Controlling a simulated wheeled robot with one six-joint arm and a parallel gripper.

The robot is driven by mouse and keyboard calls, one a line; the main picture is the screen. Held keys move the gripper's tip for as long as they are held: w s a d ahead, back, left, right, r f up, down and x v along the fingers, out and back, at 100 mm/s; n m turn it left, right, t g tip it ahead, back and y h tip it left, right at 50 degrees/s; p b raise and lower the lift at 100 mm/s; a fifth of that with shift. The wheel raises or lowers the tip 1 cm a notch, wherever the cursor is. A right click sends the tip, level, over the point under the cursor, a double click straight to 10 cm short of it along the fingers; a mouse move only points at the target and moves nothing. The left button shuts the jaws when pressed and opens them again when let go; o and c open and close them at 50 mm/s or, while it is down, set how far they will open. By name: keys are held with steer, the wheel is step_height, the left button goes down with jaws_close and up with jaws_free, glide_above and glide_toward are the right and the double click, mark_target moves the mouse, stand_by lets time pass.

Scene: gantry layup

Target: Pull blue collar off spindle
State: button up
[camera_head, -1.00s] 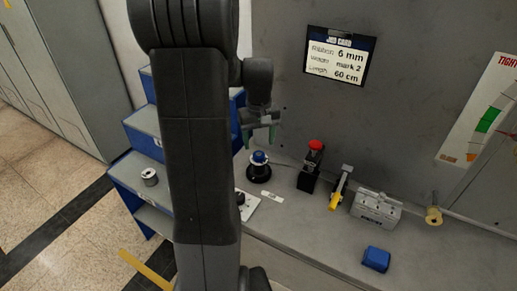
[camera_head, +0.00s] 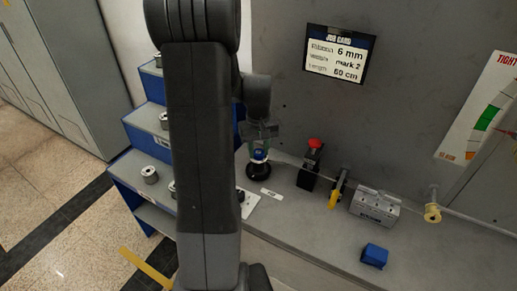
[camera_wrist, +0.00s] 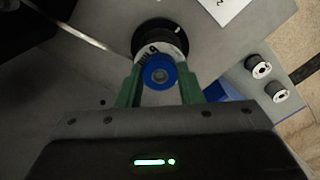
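The blue collar (camera_head: 259,155) sits on top of the black spindle (camera_head: 258,171) on the bench. My gripper (camera_head: 259,149) is lowered over the collar from above. Its two green fingers stand on either side of the collar in the wrist view (camera_wrist: 160,70), very close to it. They look open; whether either one touches the collar is hard to tell.
A red-topped black post (camera_head: 312,160), a yellow-handled lever (camera_head: 337,188), a grey block (camera_head: 375,206) and a blue box (camera_head: 375,255) stand to the right on the bench. The grey wall rises close behind. Blue steps (camera_head: 140,172) with metal spools are at left.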

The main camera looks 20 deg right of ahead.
steer(key=c, duration=0.6)
steer(key=shift+o, duration=0.2)
steer(key=shift+r, duration=0.1)
steer(key=shift+r+p, duration=1.2)
steer(key=shift+r, duration=0.4)
steer(key=shift+r+p, duration=1.15)
steer(key=shift+r, duration=0.45)
